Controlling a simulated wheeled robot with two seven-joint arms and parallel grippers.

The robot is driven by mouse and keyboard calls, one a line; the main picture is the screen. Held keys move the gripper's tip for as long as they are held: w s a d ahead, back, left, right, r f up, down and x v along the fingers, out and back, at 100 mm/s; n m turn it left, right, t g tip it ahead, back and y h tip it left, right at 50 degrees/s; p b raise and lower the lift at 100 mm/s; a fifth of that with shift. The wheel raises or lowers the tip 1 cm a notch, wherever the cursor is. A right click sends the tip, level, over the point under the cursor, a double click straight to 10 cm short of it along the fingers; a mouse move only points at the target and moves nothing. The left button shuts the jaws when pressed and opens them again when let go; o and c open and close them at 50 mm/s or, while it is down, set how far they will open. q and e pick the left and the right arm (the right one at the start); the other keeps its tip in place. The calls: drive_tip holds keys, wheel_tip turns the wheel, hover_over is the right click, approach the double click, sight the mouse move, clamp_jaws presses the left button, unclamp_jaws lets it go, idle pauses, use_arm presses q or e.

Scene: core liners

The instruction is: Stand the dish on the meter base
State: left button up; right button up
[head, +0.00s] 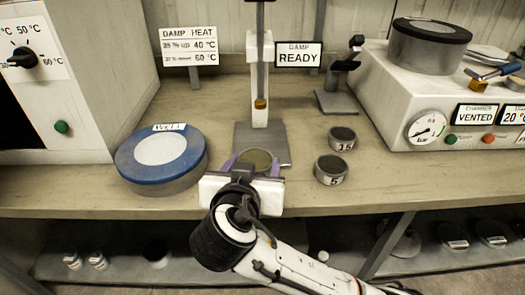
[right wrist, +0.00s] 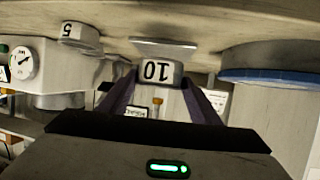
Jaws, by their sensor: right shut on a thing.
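My right gripper (head: 257,165) is shut on a small round grey dish (head: 256,159). In the right wrist view the dish (right wrist: 157,73), labelled 10, sits between the purple fingers (right wrist: 160,98); that picture is upside down. The meter base is a flat grey plate (head: 277,141) with a white post and a vertical probe (head: 260,103) above it. It also shows in the right wrist view (right wrist: 165,48), beyond the dish. In the head view the dish overlaps the plate's front part; I cannot tell whether it touches the plate. My left gripper is not in view.
A blue-rimmed round container (head: 133,170) marked WET stands left of the plate. Two small dishes, labelled 15 (head: 342,139) and 5 (head: 331,170), stand to the right. A vacuum chamber (head: 400,95) is at right, an oven (head: 105,70) at left. A small stand (head: 338,102) is behind.

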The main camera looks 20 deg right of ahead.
drive_tip(key=a, duration=0.1)
drive_tip(key=s+a, duration=0.1)
drive_tip(key=a+f, duration=0.1)
drive_tip(key=shift+s+a+m+h, duration=0.2)
drive_tip(key=shift+s+m+h, duration=0.05)
drive_tip(key=shift+m+h, duration=0.15)
drive_tip(key=shift+a+r, duration=0.1)
drive_tip(key=shift+a, duration=0.1)
drive_tip(key=w+d, duration=0.3)
drive_tip(key=w, duration=0.2)
drive_tip(key=w+d, duration=0.3)
drive_tip(key=w, duration=0.2)
drive_tip(key=w+d, duration=0.3)
drive_tip(key=w, duration=0.2)
drive_tip(key=shift+p, duration=0.4)
drive_tip(key=shift+f, duration=1.75)
drive_tip(key=shift+f, duration=0.1)
drive_tip(key=o, duration=1.1)
drive_tip(key=shift+o, duration=0.2)
